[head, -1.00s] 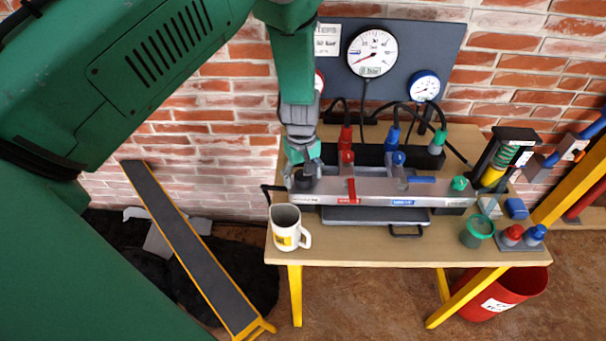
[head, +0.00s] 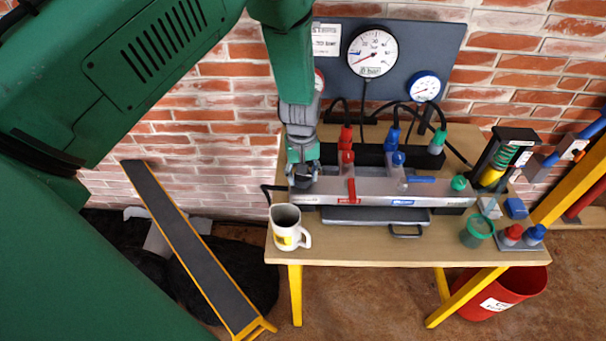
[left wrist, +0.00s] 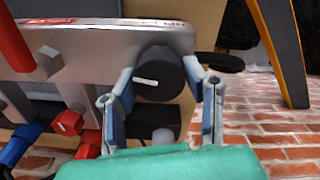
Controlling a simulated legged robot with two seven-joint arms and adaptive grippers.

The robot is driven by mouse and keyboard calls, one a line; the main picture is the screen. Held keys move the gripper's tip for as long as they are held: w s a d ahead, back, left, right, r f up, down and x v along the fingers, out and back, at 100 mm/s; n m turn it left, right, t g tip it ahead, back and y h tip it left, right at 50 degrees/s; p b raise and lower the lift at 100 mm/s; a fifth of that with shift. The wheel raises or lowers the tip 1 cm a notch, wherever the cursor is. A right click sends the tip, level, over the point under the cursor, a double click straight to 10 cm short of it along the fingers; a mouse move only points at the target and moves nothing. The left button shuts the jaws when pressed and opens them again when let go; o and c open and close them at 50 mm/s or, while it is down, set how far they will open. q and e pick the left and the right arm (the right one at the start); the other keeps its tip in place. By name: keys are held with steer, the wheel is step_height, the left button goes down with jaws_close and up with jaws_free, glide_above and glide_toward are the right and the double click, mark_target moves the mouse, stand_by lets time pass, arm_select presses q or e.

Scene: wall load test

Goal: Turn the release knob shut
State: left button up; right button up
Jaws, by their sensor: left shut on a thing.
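The release knob (left wrist: 159,75) is a dark round knob with a white mark, at the end of the grey metal manifold (left wrist: 95,45) in the left wrist view. My left gripper (left wrist: 162,92) has its two fingers on either side of the knob and is shut on it. In the head view my left gripper (head: 304,174) is at the left end of the manifold (head: 335,192), coming from above, and it largely hides the knob. The manifold carries a red lever (head: 351,190), a blue lever (head: 421,180) and a green knob (head: 459,183). My right gripper does not show.
A white mug (head: 284,228) stands at the table's front left, close below my left gripper. Hoses run from the manifold to a gauge panel (head: 447,42). A green cup (head: 476,231) and red and blue fittings (head: 523,236) stand at the right.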

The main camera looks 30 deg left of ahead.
arm_select(q)
steer(key=m, duration=0.3)
steer(key=shift+w+m, duration=0.15)
steer(key=shift+m, duration=0.25)
steer(key=m, duration=0.4)
steer(key=shift+d+m+p, duration=0.1)
steer(key=shift+m+p, duration=0.2)
steer(key=m, duration=0.3)
steer(key=shift+m, duration=2.1)
steer(key=shift+r, duration=0.1)
steer(key=o, duration=1.2)
steer(key=shift+c, duration=0.2)
step_height(320, 180, up, 12)
